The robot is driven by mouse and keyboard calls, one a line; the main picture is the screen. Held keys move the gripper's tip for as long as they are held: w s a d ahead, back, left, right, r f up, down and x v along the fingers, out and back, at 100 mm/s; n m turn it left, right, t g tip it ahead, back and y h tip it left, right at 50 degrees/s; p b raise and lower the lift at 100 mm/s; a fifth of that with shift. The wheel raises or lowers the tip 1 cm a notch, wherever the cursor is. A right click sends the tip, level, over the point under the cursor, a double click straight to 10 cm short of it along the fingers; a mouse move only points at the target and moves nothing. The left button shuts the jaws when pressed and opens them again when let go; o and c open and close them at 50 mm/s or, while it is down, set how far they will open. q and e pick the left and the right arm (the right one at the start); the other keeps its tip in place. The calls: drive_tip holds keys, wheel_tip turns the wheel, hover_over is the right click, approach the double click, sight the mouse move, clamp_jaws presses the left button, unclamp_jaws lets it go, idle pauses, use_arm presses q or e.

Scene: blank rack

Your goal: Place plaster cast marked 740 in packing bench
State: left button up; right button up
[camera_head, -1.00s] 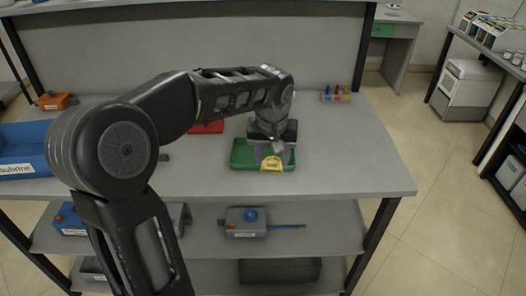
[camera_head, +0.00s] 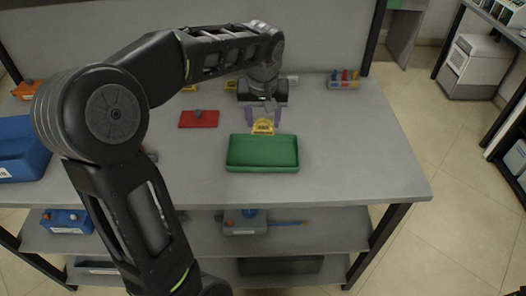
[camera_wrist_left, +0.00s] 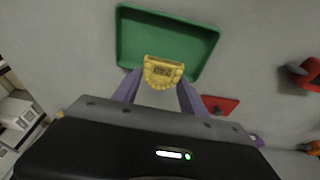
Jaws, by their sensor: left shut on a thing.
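A yellow plaster cast (camera_head: 263,127) with a scalloped edge is held between the fingers of my left gripper (camera_head: 263,118). In the left wrist view the cast (camera_wrist_left: 162,72) has a small dark number label, too small to read with certainty. My left gripper is shut on the cast, at the far edge of a green tray (camera_head: 262,166). The tray is empty as far as I see; the cast overlaps its edge in the wrist view. My right gripper is not in view.
The grey bench (camera_head: 345,170) is clear right of the tray. Small coloured bottles (camera_head: 344,78) stand at the back right. Shelves below hold blue and grey items.

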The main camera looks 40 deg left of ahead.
sight(263, 130)
use_arm(q)
drive_tip(key=shift+f+p, duration=0.4)
drive_tip(key=shift+f, duration=2.7)
drive_tip(key=shift+f, duration=0.1)
drive_tip(key=shift+f, duration=1.8)
drive_tip(key=shift+f, duration=0.15)
drive_tip(key=o, duration=1.1)
drive_tip(key=shift+c, duration=0.2)
drive_tip(key=v, duration=1.2)
drive_tip(key=shift+b, duration=0.35)
